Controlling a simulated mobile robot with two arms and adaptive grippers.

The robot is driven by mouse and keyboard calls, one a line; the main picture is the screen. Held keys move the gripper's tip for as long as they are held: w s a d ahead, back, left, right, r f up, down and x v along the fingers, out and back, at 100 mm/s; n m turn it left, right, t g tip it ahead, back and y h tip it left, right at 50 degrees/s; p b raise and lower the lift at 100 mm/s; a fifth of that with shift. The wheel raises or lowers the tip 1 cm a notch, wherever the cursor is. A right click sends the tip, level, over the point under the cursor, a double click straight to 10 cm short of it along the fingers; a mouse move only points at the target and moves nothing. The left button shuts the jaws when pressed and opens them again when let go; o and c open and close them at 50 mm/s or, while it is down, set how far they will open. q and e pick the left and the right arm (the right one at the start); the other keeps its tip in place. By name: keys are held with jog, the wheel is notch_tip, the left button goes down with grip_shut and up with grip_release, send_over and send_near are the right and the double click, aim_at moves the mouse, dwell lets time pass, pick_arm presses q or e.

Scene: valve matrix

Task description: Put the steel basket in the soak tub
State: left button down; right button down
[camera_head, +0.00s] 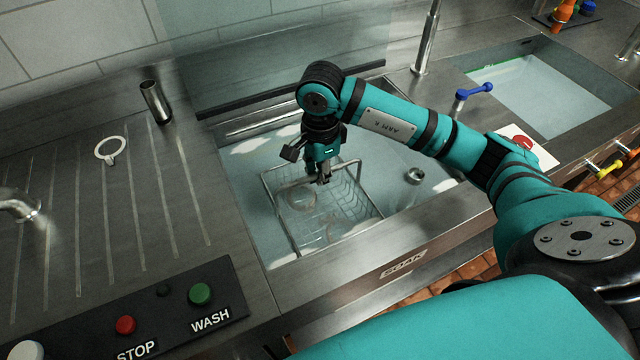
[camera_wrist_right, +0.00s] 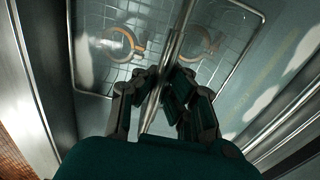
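The steel basket (camera_head: 352,192) is a wire basket with a tall handle. It is inside the soak tub (camera_head: 345,262), left of the tub's middle, and looks level. My right gripper (camera_head: 322,178) is over the basket. In the wrist view its fingers (camera_wrist_right: 165,92) close on both sides of the handle bar. I cannot tell whether the basket touches the tub floor. My left gripper is not in view.
A round metal fitting (camera_head: 415,175) shows in the tub's right part. A control panel with a red STOP button (camera_head: 125,325) and green WASH button (camera_head: 201,294) is at lower left. A ribbed drainboard (camera_head: 95,215) lies left, and another basin (camera_head: 540,85) is at right.

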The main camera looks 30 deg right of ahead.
notch_tip(320, 180, down, 4)
jog(key=shift+f, duration=0.15)
dwell(0.3)
jog(key=shift+f, duration=0.1)
jog(key=c, duration=1.5)
grip_release()
notch_tip(320, 180, up, 12)
jog(key=shift+s+r+b, duration=0.15)
jog(key=shift+b, duration=0.6)
